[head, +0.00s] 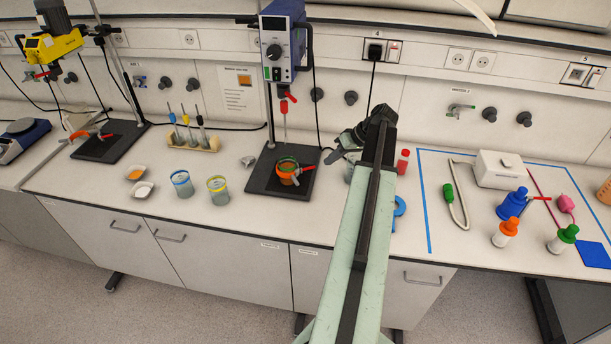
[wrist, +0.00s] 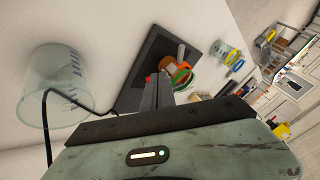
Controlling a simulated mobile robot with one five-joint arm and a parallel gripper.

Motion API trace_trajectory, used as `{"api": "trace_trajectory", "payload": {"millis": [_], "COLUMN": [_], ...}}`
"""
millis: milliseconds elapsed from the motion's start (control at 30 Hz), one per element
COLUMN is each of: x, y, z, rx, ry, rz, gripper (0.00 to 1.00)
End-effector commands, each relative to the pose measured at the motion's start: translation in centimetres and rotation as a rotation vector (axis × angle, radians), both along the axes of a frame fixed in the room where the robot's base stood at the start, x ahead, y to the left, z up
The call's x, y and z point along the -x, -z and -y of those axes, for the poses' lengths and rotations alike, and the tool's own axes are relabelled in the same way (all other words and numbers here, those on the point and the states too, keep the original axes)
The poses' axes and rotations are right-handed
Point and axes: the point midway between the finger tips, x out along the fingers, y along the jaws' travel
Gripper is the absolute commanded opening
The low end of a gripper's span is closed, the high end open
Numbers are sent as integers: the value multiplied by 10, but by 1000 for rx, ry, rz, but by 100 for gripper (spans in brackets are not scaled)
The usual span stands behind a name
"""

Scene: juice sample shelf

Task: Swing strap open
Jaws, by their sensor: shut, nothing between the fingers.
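A jar with orange-brown contents (head: 286,177) stands on the black stand base (head: 262,186) under the blue stirrer. A green band (head: 287,160), which looks like the strap, runs around its top, with a red piece at its right side. In the wrist view the green band (wrist: 182,78) and jar (wrist: 168,66) show just beyond my fingertips. My gripper (head: 328,158) is shut and empty, just right of the jar and pointing towards it. It also shows in the wrist view (wrist: 158,82). I cannot tell whether it touches the band.
A blue stirrer (head: 283,40) stands above the jar. A clear beaker (wrist: 50,85) is close beside my gripper. Two beakers (head: 217,190) stand to the left. A red-capped vial (head: 403,161) is right of my arm. The bench front between the beakers and stand is clear.

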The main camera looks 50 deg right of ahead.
Motion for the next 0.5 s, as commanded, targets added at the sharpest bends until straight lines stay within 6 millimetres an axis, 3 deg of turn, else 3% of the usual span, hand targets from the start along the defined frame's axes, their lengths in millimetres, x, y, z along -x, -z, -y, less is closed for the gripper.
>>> {"api": "trace_trajectory", "payload": {"millis": [233,500], "x": [-4,-33], "y": [12,61], "z": [-1,-18], "rx": [0,1], "ry": [1,0], "rz": [3,2], "gripper": [0,0]}}
